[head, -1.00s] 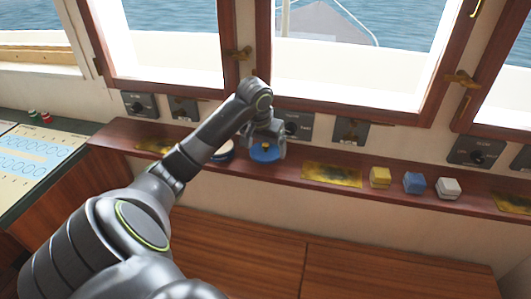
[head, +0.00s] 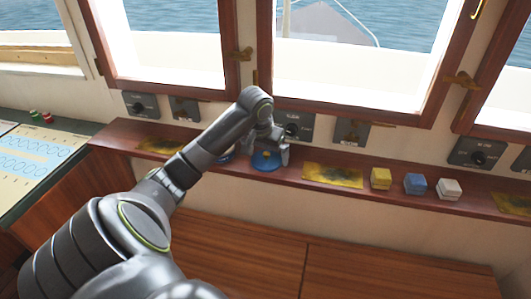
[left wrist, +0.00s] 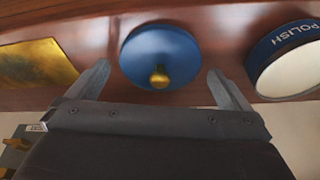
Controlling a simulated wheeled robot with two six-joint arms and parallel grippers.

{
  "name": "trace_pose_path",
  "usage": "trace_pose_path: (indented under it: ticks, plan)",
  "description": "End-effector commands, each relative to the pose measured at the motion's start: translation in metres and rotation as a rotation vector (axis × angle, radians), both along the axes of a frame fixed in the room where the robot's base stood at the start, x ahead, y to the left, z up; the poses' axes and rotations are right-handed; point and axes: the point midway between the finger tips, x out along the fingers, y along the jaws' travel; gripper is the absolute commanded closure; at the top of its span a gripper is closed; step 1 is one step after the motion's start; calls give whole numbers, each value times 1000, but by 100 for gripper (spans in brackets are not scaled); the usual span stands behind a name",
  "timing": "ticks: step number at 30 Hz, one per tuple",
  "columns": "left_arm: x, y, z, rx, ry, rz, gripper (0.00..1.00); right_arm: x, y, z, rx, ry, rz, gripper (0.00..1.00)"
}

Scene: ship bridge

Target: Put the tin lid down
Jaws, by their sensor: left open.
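The tin lid (head: 265,161) is a blue disc with a brass knob, lying on the wooden shelf below the windows. It also shows in the left wrist view (left wrist: 150,50). My left gripper (head: 269,152) is open just over the lid. In the left wrist view its two fingers (left wrist: 160,78) stand apart on either side of the knob, not touching it. The polish tin (left wrist: 288,55), blue and white with a pale top, stands beside the lid; in the head view my arm mostly hides it. My right gripper is not in view.
A brass plate (head: 332,175) lies on the shelf (head: 285,177) right of the lid. Farther right are a yellow block (head: 380,178), a blue block (head: 415,183) and a white block (head: 449,189). Switch boxes (head: 293,125) line the wall behind.

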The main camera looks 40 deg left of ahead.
Motion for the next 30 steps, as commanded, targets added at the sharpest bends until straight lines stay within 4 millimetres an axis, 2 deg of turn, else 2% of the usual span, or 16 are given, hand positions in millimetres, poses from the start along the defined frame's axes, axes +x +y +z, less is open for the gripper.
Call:
trace_pose_path:
  ticks: [9, 15, 21, 30]
  plan:
    - [-16, -4, 65, 6, -5, -1, 0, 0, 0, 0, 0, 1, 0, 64]
    - [-25, -7, 99, 3, -2, 0, 0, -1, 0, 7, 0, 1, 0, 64]
    - [-29, -9, 111, 2, 1, 1, 0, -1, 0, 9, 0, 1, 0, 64]
    - [-29, -9, 111, 1, 0, 0, 0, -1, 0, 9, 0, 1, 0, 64]
